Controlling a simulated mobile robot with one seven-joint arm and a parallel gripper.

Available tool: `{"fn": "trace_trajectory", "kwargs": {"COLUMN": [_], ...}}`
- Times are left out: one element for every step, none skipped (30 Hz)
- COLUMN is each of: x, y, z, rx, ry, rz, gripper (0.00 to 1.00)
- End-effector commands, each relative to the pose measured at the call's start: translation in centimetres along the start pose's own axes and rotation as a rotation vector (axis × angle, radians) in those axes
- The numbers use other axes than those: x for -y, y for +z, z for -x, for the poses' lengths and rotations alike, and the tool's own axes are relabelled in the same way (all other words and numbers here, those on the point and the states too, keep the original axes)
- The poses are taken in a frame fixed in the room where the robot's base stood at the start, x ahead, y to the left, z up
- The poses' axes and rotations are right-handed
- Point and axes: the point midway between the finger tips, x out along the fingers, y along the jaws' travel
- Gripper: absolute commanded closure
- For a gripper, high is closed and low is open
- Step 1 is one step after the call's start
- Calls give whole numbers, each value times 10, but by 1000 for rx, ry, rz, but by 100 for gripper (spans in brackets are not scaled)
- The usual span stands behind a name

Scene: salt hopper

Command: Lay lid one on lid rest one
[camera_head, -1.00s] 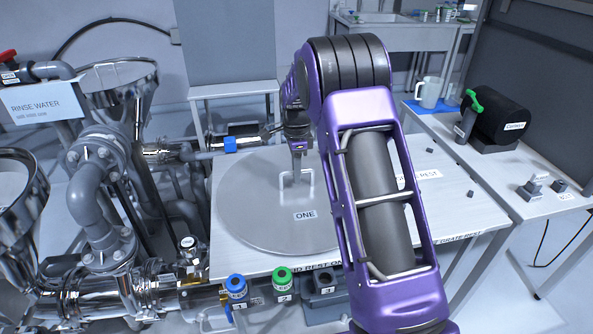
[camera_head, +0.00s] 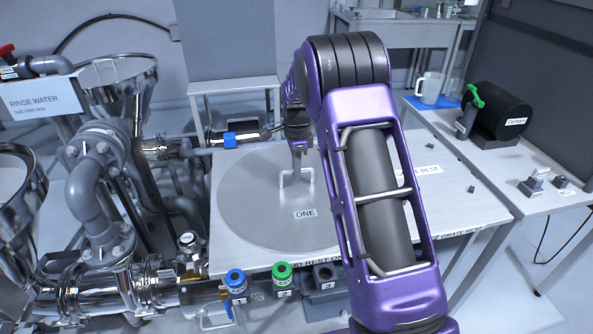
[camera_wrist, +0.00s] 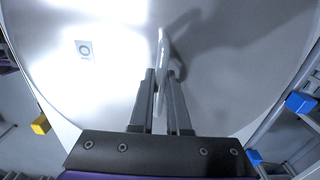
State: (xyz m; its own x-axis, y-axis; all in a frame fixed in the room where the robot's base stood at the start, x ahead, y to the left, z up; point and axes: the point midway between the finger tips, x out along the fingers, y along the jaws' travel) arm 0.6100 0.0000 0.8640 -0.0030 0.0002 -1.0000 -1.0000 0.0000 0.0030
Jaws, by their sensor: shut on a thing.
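Lid one (camera_head: 262,215) is a large round grey metal disc with a label reading ONE and a bar handle (camera_head: 284,179). It lies flat over the left part of the white table; whether it touches the surface I cannot tell. Lid rest one (camera_head: 321,263) shows as printed lettering on the table's front edge, partly hidden by my arm. My gripper (camera_head: 298,172) is shut on the handle. In the wrist view, its fingers (camera_wrist: 164,98) close around the upright handle bar (camera_wrist: 162,52), and the disc (camera_wrist: 220,60) fills most of the picture.
Steel pipework (camera_head: 105,190) stands close on the left. Blue (camera_head: 236,284) and green (camera_head: 282,277) capped fittings sit before the table's front edge. A side table on the right holds a white mug (camera_head: 430,88) and a black cylinder (camera_head: 497,112). The table right of my arm is mostly clear.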

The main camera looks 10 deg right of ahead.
Motion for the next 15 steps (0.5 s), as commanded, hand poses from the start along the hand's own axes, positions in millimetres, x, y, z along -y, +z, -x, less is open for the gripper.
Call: {"fn": "trace_trajectory", "kwargs": {"x": [1,1,1,1,1,1,1,1,1,1,1,0,0,0,0], "y": [0,0,0,0,0,0,0,0,0,0,0,0,0,0,0], "z": [0,0,-1,-1,-2,-3,-2,-2,-2,-2,-2,-2,-2,-3,-3], "rx": [0,0,0,0,0,0,0,0,0,0,0,0,0,0,0], "ry": [-3,-3,-3,-3,-3,-3,-3,-3,-3,-3,-2,-2,-2,-2,-1], "rz": [0,0,0,0,0,0,0,0,0,0,0,0,0,0,0], "gripper": [100,100,100,100,100,100,80,75,68,62,57,50,50,50,50]}}
